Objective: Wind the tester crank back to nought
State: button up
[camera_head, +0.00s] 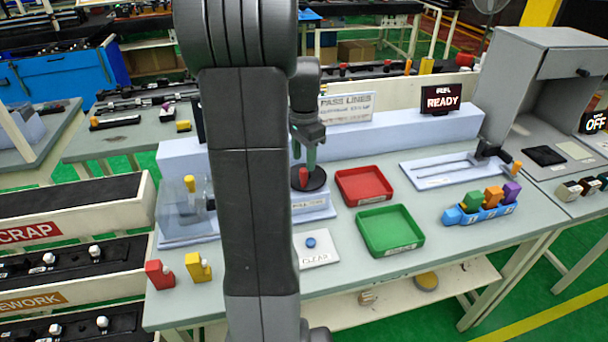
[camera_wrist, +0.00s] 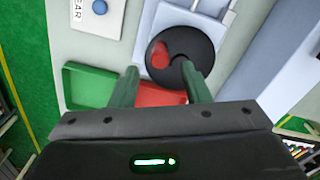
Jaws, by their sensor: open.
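The tester crank is a black disc (camera_head: 318,184) with a red knob (camera_head: 304,178) standing on it, mounted on a pale blue-grey tester block (camera_head: 312,205). The disc (camera_wrist: 188,47) and red knob (camera_wrist: 160,54) also show in the wrist view, the knob toward the left of the disc. My gripper (camera_head: 304,155) points down just above the crank, its green fingers apart. In the wrist view my gripper (camera_wrist: 161,76) is empty, and the knob shows beyond the fingertips, between them. I cannot tell the exact height gap. A dark screen (camera_head: 440,98) reads READY.
A red tray (camera_head: 364,171) and a green tray (camera_head: 390,246) sit right of the crank. A CLEAR button (camera_head: 310,243) lies in front. A slotted fixture (camera_head: 440,172) and a blue rack of coloured pieces (camera_head: 480,213) stand farther right. My arm hides part of the bench's left side.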

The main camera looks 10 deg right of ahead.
aim_at(304, 170)
notch_tip(304, 170, down, 7)
jog(key=shift+p, duration=0.3)
grip_shut()
